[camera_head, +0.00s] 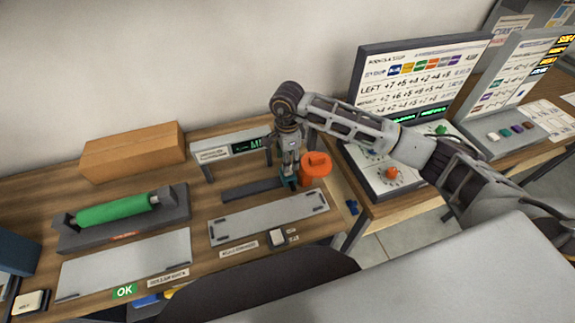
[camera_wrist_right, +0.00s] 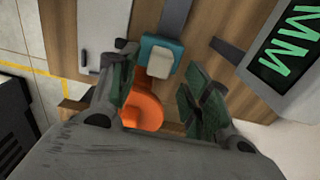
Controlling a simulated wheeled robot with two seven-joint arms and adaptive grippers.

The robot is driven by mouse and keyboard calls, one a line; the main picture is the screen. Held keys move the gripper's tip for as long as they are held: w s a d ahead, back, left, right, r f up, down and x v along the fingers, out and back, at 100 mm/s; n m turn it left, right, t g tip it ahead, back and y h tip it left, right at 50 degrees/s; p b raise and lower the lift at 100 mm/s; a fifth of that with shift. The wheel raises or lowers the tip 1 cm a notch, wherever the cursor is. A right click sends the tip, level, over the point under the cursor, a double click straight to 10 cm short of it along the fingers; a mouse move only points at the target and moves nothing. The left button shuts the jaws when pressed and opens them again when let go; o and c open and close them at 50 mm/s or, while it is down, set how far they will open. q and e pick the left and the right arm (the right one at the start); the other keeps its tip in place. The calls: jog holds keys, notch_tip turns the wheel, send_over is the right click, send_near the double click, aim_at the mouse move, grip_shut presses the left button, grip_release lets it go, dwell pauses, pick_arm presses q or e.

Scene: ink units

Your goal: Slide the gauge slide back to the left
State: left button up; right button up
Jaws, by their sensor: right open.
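The gauge slide is a teal block (camera_wrist_right: 152,46) with a pale grey knob (camera_wrist_right: 160,63). It sits on a dark rail (camera_head: 245,190), toward the rail's right end in the head view. My right gripper (camera_head: 289,181) is over the slide there and hides much of it. In the right wrist view the gripper (camera_wrist_right: 163,95) is open, its dark green fingers apart. The knob shows beyond and between the fingertips; whether a finger touches it cannot be told. My left gripper is not in view.
An orange round part (camera_head: 316,166) stands close right of the slide. A gauge display (camera_head: 246,147) bridges behind the rail. A pale plate (camera_head: 268,217) lies in front. A green roller (camera_head: 112,210) and a cardboard box (camera_head: 133,152) are at left. The rail's left part is clear.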

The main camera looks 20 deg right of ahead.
jog(key=shift+f+p, duration=0.35)
jog(key=shift+f, duration=2)
jog(key=shift+c, duration=0.2)
grip_shut()
